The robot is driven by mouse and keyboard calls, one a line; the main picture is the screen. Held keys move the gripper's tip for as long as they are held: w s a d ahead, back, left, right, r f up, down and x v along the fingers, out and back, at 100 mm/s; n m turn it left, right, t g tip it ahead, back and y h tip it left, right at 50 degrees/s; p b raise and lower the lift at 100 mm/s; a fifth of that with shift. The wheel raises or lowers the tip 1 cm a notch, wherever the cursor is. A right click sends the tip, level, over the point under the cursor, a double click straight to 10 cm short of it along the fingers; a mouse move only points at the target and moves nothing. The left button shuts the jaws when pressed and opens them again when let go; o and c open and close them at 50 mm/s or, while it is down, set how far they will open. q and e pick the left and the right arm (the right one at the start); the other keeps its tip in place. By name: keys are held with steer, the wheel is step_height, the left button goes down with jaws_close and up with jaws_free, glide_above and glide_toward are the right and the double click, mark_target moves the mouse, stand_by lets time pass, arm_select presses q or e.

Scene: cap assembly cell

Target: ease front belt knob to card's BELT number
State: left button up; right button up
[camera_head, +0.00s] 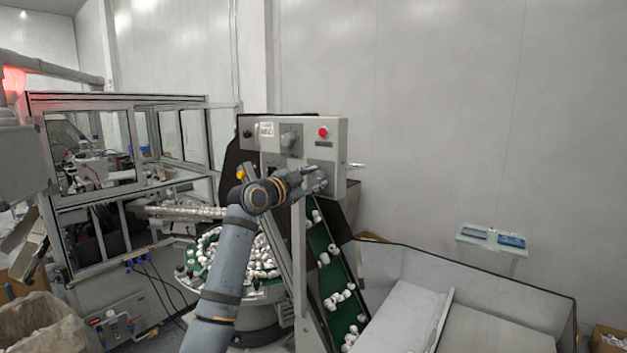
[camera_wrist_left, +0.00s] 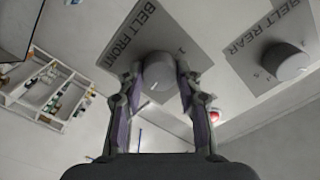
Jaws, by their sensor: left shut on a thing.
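The control box (camera_head: 334,156) stands above the belt in the head view. My left gripper (camera_head: 316,181) is at the lower part of its front face and hides the front belt knob there. In the left wrist view the grey, round front belt knob (camera_wrist_left: 159,74) sits on the plate marked BELT FRONT (camera_wrist_left: 138,36). My left gripper is shut on this knob, one finger on each side. The knob's setting is too small to read. A small white card (camera_head: 266,129) with unreadable print is on the box's upper left. My right gripper is not in view.
The BELT REAR knob (camera_wrist_left: 287,62) is close to the right of my fingers in the left wrist view. A red button (camera_head: 323,132) is on the box's upper right. The green belt (camera_head: 325,258) carries white caps below. A large bin (camera_head: 480,262) stands right.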

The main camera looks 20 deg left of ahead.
arm_select(q)
steer(key=shift+f+n, duration=0.1)
steer(key=shift+n, duration=0.2)
steer(key=shift+n+b, duration=0.3)
steer(key=shift+n, duration=0.7)
steer(key=n, duration=0.2)
steer(key=shift+f+n, duration=0.1)
steer(key=shift+n, duration=0.2)
steer(key=n, duration=0.6)
steer(key=shift+w+a, duration=0.1)
steer(key=n, duration=0.6)
steer(key=shift+f+n, duration=0.15)
steer(key=shift+n, duration=0.15)
steer(key=n, duration=0.5)
steer(key=shift+n, duration=0.4)
